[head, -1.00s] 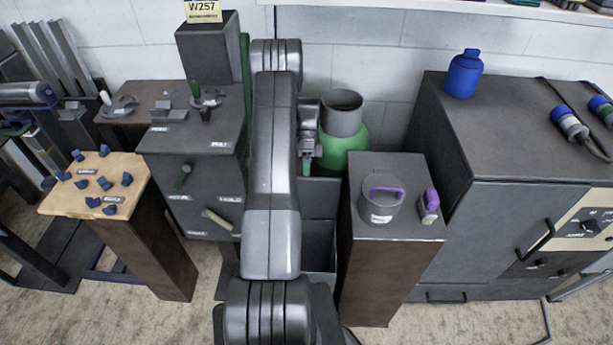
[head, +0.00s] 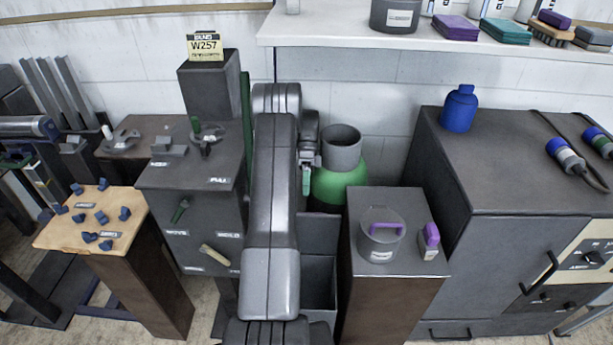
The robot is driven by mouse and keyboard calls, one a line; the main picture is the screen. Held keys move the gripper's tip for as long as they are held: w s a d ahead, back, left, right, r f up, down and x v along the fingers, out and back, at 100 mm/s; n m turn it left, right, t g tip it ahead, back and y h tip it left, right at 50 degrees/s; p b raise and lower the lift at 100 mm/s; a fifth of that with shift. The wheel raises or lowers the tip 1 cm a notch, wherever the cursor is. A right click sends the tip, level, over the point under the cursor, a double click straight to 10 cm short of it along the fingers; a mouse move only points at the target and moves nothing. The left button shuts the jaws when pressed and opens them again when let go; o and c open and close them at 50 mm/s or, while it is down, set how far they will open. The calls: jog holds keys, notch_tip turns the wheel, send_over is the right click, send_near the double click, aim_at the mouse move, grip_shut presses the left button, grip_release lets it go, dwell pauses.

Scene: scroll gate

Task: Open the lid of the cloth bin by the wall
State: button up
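A dark grey box-like bin (head: 319,284) stands low on the floor between the arm and a brown-sided pedestal. Its left part is hidden behind my arm. A dark hollow shows in it, and a flat grey panel (head: 318,233) rises behind it toward the wall; I cannot tell whether this panel is its lid. My gripper (head: 306,181) is mostly hidden behind my arm, above and behind the bin, just left of a green cylinder. It appears apart from the panel. Its fingers are too small and covered to read.
The green cylinder (head: 338,184) with a grey collar stands behind the bin. The pedestal (head: 389,310) to the right holds a purple-handled grey canister (head: 381,240). A grey cabinet (head: 203,183) stands left. A white shelf (head: 430,45) juts out above.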

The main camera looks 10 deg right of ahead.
aim_at(307, 229)
jog(key=shift+p+v, duration=2)
jog(key=shift+p, duration=0.2)
jog(key=b+x, duration=0.4)
jog(key=x, duration=0.7)
jog(key=shift+s+f, duration=0.2)
jog(key=shift+s, duration=0.15)
jog(key=shift+a, duration=0.1)
